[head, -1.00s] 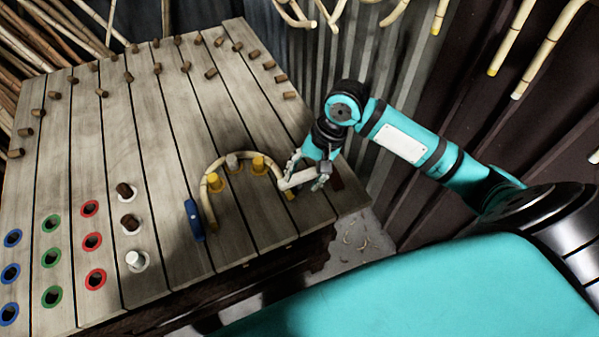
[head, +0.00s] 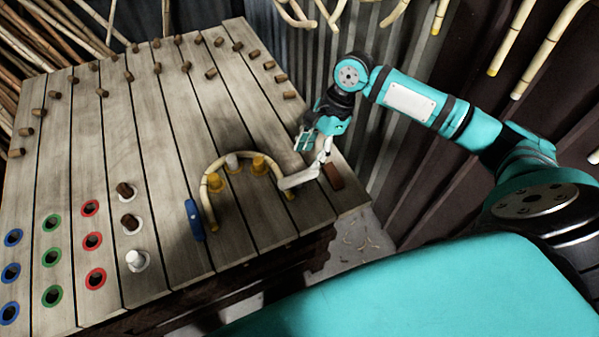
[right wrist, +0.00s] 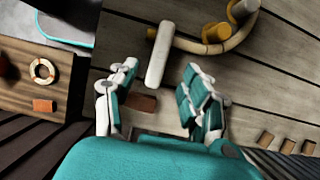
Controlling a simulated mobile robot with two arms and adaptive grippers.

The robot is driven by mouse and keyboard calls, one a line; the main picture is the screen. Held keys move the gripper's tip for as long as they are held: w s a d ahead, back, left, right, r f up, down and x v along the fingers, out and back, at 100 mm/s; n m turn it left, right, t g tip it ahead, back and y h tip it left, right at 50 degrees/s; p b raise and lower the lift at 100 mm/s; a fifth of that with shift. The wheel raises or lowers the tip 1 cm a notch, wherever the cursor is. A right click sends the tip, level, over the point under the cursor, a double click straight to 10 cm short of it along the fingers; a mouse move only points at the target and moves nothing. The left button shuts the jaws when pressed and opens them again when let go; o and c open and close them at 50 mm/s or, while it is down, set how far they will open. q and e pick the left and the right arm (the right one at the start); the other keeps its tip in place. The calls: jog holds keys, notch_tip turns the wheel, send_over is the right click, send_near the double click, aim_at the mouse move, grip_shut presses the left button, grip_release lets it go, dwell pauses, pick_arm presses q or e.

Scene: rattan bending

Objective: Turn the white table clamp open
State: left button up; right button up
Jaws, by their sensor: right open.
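The white table clamp (head: 298,180) lies at the right edge of the wooden table, over the right end of a bent rattan piece (head: 213,166). Its bar points right and slightly away in the head view. In the right wrist view the white clamp (right wrist: 158,58) is a pale bar ahead of and between the fingers. My right gripper (head: 312,150) is open and empty, just above and beyond the clamp's outer end. It also shows in the right wrist view (right wrist: 160,72), fingers spread. Whether a finger touches the clamp I cannot tell. My left gripper is not in view.
A blue clamp (head: 194,220) stands at the rattan's left end. Yellow pegs (head: 259,166) stand inside the curve. A red-brown block (head: 333,176) lies right of the white clamp. Several brown pegs line the table's far part; coloured ringed holes (head: 92,241) are at left.

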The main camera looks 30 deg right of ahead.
aim_at(299, 175)
jog(key=x, duration=0.8)
